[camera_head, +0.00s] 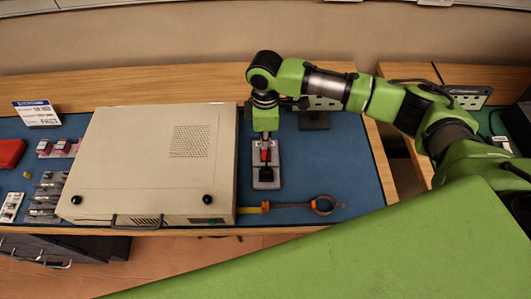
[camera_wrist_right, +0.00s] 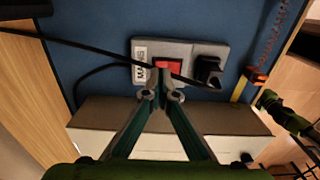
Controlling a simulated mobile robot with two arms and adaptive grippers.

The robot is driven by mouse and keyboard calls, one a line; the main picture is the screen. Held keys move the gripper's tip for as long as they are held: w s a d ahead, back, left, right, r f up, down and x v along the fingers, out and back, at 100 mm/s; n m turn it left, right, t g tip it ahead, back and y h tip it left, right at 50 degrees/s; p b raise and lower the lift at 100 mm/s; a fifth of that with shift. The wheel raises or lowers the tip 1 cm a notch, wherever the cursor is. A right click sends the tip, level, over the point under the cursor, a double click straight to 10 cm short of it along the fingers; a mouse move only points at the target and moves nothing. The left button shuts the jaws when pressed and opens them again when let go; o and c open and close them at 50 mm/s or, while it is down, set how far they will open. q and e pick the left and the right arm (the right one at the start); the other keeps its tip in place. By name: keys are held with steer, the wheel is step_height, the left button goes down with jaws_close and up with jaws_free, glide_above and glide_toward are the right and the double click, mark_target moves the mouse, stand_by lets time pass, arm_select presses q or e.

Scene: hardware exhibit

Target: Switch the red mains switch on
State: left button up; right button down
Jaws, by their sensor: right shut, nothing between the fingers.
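The red mains switch (camera_head: 264,155) sits on a small grey plate (camera_head: 266,183) on the blue mat, right of the beige case. In the right wrist view the red switch (camera_wrist_right: 168,65) lies between a "MAINS" label (camera_wrist_right: 141,63) and a black plug (camera_wrist_right: 208,70). My right gripper (camera_head: 266,138) points down over the switch. In the wrist view its shut fingertips (camera_wrist_right: 161,94) are at the near edge of the switch, with nothing between them. I cannot tell whether they touch it. They partly hide the switch, and its on or off position is unclear. My left gripper is not in view.
The large beige case (camera_head: 150,165) stands close on the left. An orange-ended tool (camera_head: 322,205) and a yellow strip (camera_head: 250,210) lie near the front edge. A black cable (camera_wrist_right: 85,45) crosses the mat by the switch. The mat's right part (camera_head: 350,170) is clear.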

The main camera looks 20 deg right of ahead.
steer(key=shift+f+b, duration=0.35)
steer(key=shift+f, duration=0.8)
stand_by(0.4)
step_height(320, 180, up, 7)
steer(key=p, duration=0.8)
steer(key=shift+r, duration=0.1)
stand_by(0.5)
